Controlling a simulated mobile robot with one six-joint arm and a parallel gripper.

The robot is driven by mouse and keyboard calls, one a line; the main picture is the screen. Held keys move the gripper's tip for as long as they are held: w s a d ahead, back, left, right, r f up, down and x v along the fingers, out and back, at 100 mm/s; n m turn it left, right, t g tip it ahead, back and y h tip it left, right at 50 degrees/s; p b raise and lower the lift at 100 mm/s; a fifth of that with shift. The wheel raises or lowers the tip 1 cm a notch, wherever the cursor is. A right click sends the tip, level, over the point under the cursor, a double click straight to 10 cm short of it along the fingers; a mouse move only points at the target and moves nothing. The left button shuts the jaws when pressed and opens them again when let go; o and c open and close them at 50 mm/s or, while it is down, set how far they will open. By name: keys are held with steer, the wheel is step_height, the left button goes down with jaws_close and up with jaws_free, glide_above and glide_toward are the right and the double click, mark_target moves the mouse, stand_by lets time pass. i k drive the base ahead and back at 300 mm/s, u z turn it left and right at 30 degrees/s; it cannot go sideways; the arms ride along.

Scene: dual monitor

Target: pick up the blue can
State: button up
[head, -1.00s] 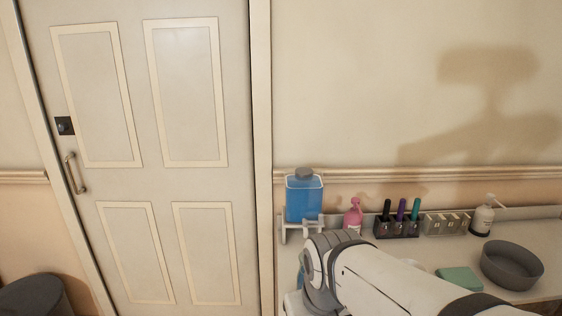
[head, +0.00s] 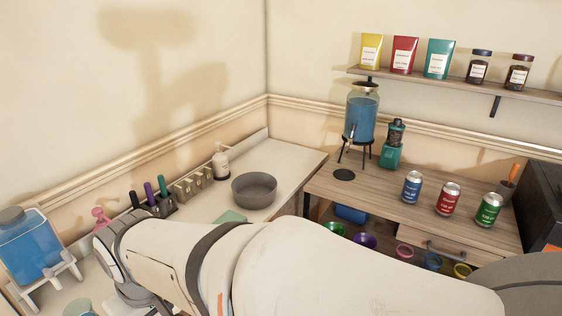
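The blue can (head: 412,187) stands upright on the wooden table (head: 380,199) at the right of the head view. A red can (head: 448,198) and a green can (head: 489,210) stand in a row to its right, apart from it. My white arm crosses the bottom of the view, its far end at the lower left over the white counter, well away from the cans. My gripper's fingers cannot be made out, so whether it is open or shut does not show.
A drink dispenser (head: 361,118) and a green bottle (head: 392,146) stand behind and left of the blue can. A shelf (head: 440,80) hangs above. A grey bowl (head: 254,190) sits on the white counter (head: 286,160). A dark appliance (head: 541,205) borders the table's right.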

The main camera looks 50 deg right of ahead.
mark_target(413, 180)
steer(key=z, duration=2.8)
steer(key=i, duration=1.65)
